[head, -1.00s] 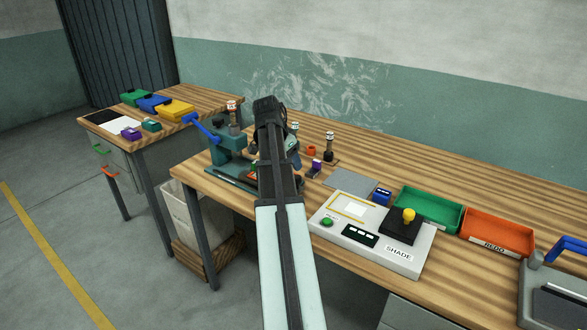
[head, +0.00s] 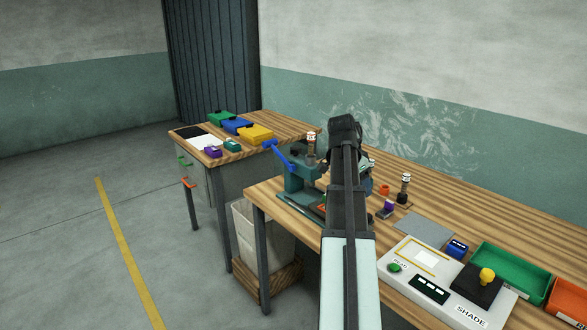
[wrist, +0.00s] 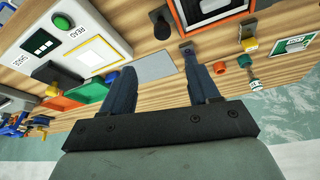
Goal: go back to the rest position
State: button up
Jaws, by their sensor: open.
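My gripper (wrist: 162,86) shows in the wrist view as two dark fingers standing apart with nothing between them. Behind the gap are a grey mat and the wooden bench top. In the head view my arm reaches forward over the workbench (head: 465,220), and it hides the gripper's fingers. The arm's far end is just right of a teal press (head: 303,180) with a blue handle and covers part of it.
The white SHADE box (head: 402,257) with its green button and the green tray (head: 512,272) are right of my arm. Small stamps and an orange ring (head: 384,190) stand beyond it. A side table (head: 290,125) stands left; open floor lies beyond it.

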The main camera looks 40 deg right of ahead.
jog(key=w+a+f+n+y, duration=0.1)
jog(key=w+a+f+n, duration=0.25)
jog(key=a+f, duration=0.35)
jog(key=w+a+f+n+t, duration=0.1)
jog(key=w+a+f+n, duration=0.2)
jog(key=w+a+f, duration=0.35)
jog(key=w+a+f+n+y, duration=0.1)
jog(key=w+a+f+n, duration=0.2)
jog(key=a+f, duration=0.5)
jog(key=s+a+f+n+y, duration=0.15)
jog(key=a+f+n, duration=0.25)
jog(key=a+f, duration=0.5)
jog(key=s+a+f+n, duration=0.2)
jog(key=a+f+n, duration=0.3)
jog(key=a, duration=0.7)
jog(key=s+a+f+n+y, duration=0.1)
jog(key=s+a+f+n, duration=0.15)
jog(key=a+f, duration=0.7)
jog(key=s+f+g, duration=0.3)
jog(key=s+f, duration=0.6)
jog(key=s, duration=0.5)
jog(key=s+f+g, duration=0.3)
jog(key=s+f, duration=0.7)
jog(key=s, duration=0.5)
jog(key=shift+f+g, duration=0.25)
jog(key=shift+g, duration=0.05)
